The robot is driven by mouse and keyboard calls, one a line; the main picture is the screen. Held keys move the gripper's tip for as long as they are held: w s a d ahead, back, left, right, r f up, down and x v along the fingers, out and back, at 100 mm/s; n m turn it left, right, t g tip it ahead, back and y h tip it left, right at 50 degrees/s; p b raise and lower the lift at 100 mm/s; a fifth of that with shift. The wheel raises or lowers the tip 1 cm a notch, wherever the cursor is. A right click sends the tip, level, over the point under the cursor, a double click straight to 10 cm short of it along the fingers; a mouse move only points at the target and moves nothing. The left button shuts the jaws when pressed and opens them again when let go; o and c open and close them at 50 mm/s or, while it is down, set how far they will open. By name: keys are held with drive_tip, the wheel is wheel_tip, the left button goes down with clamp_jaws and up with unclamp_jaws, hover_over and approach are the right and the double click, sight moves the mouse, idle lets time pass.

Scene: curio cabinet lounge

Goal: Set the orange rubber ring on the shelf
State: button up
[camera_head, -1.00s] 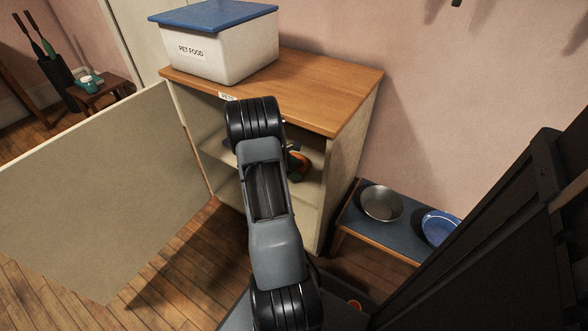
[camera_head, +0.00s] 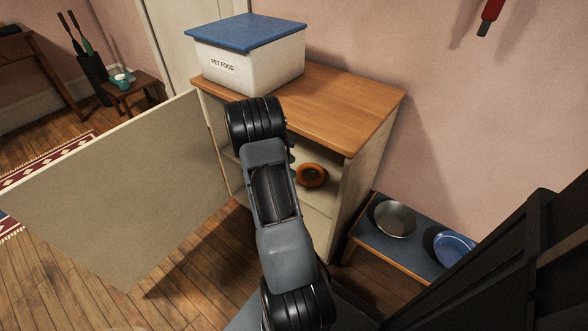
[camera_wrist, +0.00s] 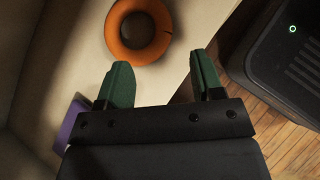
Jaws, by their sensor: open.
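The orange rubber ring (camera_head: 301,180) lies on the shelf (camera_head: 333,195) inside the open cabinet. In the wrist view the ring (camera_wrist: 122,50) lies flat on the pale shelf surface, just beyond my fingertips. My gripper (camera_wrist: 163,72) is open, with its two green fingers apart and nothing between them. The ring appears apart from both fingers. In the head view my arm hides the gripper and part of the cabinet opening.
The cabinet door (camera_head: 115,200) stands wide open at left. A white pet food bin (camera_head: 245,68) with a blue lid stands on the cabinet top (camera_head: 340,105). A low bench at right holds a metal bowl (camera_head: 395,219) and a blue bowl (camera_head: 455,248). A purple object (camera_wrist: 70,125) is beside my gripper.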

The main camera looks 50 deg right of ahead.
drive_tip(key=w+a+r+m+t+y, duration=0.1)
drive_tip(key=w+a+r+m+t, duration=0.15)
drive_tip(key=a+r, duration=0.55)
drive_tip(key=s+a+r+m+t+y, duration=0.1)
drive_tip(key=s+a+r+t, duration=0.1)
drive_tip(key=a, duration=0.7)
drive_tip(key=s+a+r+m+t+y, duration=0.2)
drive_tip(key=s+a, duration=0.1)
drive_tip(key=a, duration=0.6)
drive_tip(key=s+a+r+m+t+y, duration=0.2)
drive_tip(key=a+r+t, duration=0.1)
drive_tip(key=a, duration=0.7)
drive_tip(key=shift+s, duration=0.35)
